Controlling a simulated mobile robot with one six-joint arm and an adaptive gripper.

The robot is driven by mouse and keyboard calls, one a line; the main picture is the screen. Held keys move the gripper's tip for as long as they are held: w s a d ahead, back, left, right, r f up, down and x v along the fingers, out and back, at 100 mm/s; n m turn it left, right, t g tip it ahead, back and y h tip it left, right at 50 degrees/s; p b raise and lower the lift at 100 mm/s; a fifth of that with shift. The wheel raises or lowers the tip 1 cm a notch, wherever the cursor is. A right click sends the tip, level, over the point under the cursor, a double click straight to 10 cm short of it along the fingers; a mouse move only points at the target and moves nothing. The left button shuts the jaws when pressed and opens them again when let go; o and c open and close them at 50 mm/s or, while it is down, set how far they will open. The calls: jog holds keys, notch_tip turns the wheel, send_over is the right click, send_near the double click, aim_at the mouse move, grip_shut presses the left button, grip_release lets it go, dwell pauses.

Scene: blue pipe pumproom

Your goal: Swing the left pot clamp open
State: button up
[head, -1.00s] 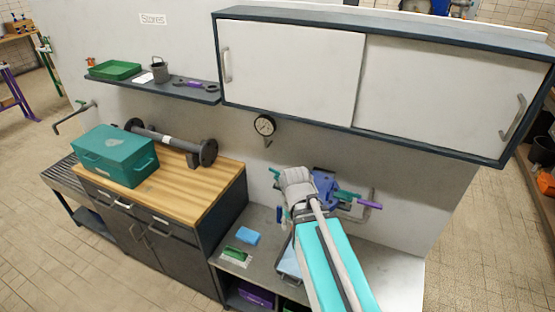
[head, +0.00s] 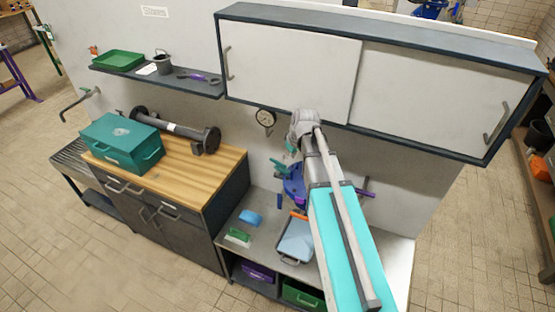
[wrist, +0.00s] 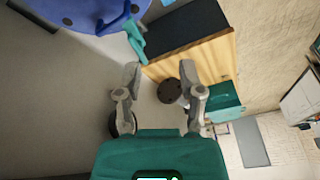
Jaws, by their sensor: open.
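The blue pot (head: 294,188) is fixed at the wall above the low bench, partly hidden behind my arm. Its left clamp (head: 281,169) is teal and sticks out on the pot's left side. In the wrist view the pot (wrist: 85,12) fills the top left corner, with the teal clamp (wrist: 136,40) beside its rim. My gripper (wrist: 163,80) is open and empty, and the clamp appears beyond its left fingertip, apart from it. In the head view my wrist is above the pot and hides part of the gripper.
A pressure gauge (head: 266,117) is on the wall just left of my wrist. The wall cabinet (head: 290,65) hangs close above. A flanged pipe (head: 175,130) and teal toolbox (head: 122,143) stand on the wooden worktop.

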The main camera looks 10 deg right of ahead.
aim_at(278, 162)
jog(key=w+d+n+t+y, duration=0.1)
jog(key=w+d+n, duration=0.1)
jog(key=w, duration=0.5)
jog(key=shift+r+n, duration=0.35)
jog(key=shift+n, duration=0.05)
jog(key=shift+d+f, duration=0.1)
jog(key=shift+f, duration=0.05)
jog(key=b+x, duration=1.2)
jog(key=x, duration=0.1)
jog(key=shift+w+f+b, duration=0.1)
jog(key=shift+f+b, duration=0.15)
jog(key=shift+b, duration=0.15)
jog(key=shift+c, duration=0.3)
grip_shut()
